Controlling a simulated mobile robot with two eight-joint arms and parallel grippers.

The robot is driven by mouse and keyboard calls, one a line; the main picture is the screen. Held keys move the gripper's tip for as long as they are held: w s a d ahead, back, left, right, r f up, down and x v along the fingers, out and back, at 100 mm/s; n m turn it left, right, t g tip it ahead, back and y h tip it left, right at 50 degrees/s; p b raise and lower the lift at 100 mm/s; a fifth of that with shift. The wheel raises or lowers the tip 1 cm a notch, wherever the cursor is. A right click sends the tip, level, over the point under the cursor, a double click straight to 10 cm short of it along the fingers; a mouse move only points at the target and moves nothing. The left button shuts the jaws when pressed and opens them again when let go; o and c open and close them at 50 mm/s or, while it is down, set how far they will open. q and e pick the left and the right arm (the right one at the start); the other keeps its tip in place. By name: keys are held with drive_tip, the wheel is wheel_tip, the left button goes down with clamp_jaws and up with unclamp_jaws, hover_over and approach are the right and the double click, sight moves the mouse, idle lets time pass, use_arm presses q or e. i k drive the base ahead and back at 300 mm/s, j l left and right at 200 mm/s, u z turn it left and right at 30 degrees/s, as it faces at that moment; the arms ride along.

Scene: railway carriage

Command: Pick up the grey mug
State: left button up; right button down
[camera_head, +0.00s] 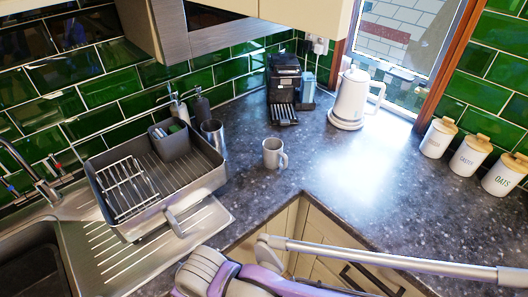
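The grey mug (273,153) stands upright on the dark speckled worktop (305,172), near its inner front corner. Its handle points to the right. It stands apart from the things around it, and nothing covers it. Neither of my grippers shows in the head view.
A dish rack (215,180) and a metal cup (213,134) are left of the mug. A coffee machine (284,78) and white kettle (350,98) stand behind. A purple-and-grey object with a pale tube (390,262), perhaps a vacuum cleaner, crosses the front. Worktop right of the mug is clear.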

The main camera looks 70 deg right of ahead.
sight(273, 153)
drive_tip(key=z, duration=1.45)
drive_tip(key=k+j+z, duration=0.1)
drive_tip(key=z, duration=0.35)
drive_tip(key=k+z, duration=0.2)
drive_tip(key=z, duration=0.3)
drive_tip(key=i, duration=0.3)
drive_tip(key=i+l+z, duration=0.2)
drive_tip(key=i+j+z, duration=0.1)
drive_tip(key=i, duration=0.35)
drive_tip(key=j, duration=0.15)
